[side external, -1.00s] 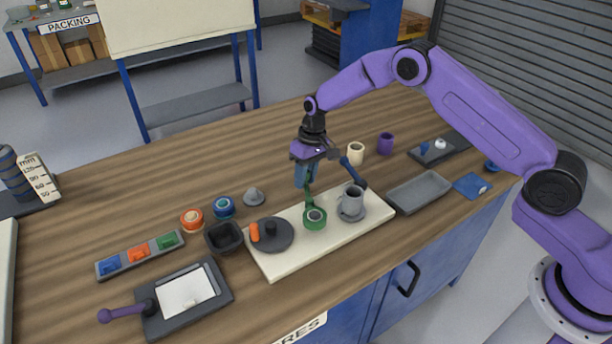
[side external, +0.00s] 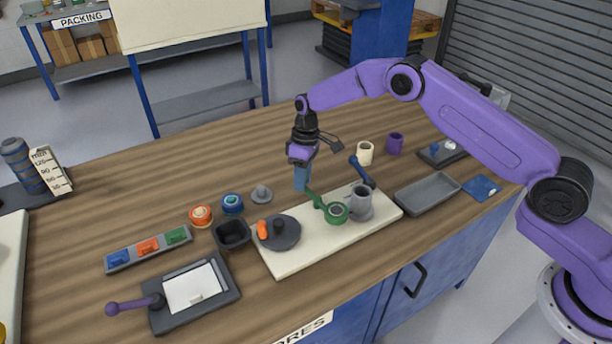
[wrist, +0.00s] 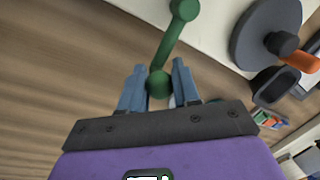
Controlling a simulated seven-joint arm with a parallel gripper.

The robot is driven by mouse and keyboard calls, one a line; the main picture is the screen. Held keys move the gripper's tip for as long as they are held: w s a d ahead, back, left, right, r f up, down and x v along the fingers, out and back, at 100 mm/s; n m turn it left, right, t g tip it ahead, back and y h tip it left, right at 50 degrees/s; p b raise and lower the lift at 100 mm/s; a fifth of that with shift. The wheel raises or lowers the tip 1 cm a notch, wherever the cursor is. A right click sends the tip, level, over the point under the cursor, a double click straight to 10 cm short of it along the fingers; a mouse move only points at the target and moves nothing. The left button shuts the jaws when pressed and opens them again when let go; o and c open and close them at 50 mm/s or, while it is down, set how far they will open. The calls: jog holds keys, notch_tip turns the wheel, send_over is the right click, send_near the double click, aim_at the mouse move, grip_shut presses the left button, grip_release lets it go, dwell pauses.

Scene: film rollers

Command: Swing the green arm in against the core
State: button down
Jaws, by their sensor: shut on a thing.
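The green arm (side external: 316,199) lies on the cream board, with a green ring-shaped end (side external: 336,212) beside the grey core (side external: 361,198). The ring is very close to the core; I cannot tell whether they touch. My gripper (side external: 302,178) points down at the arm's far-left end, its blue fingers shut on that end. The core is not visible in the wrist view.
A dark blue arm (side external: 364,174) stands behind the core. On the board's left is a dark disc (side external: 286,236) with an orange piece (side external: 262,230). A grey tray (side external: 427,192) lies right of the board.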

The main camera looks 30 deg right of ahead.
jog(key=shift+s+a+n+h, duration=0.15)
jog(key=shift+a+n, duration=0.35)
jog(key=shift+n, duration=0.3)
jog(key=shift+w+a+n+h, duration=0.15)
jog(key=shift+a+n, duration=0.3)
jog(key=shift+n, duration=0.35)
jog(key=shift+s+a, duration=0.2)
jog(key=c, duration=0.8)
grip_release()
jog(key=shift+r, duration=0.15)
jog(key=w+r, duration=0.1)
jog(key=r, duration=0.4)
jog(key=w+d+r, duration=0.1)
jog(key=r, duration=0.5)
jog(key=d+r, duration=0.1)
jog(key=r, duration=0.5)
jog(key=shift+w, duration=0.4)
jog(key=shift+a, duration=0.1)
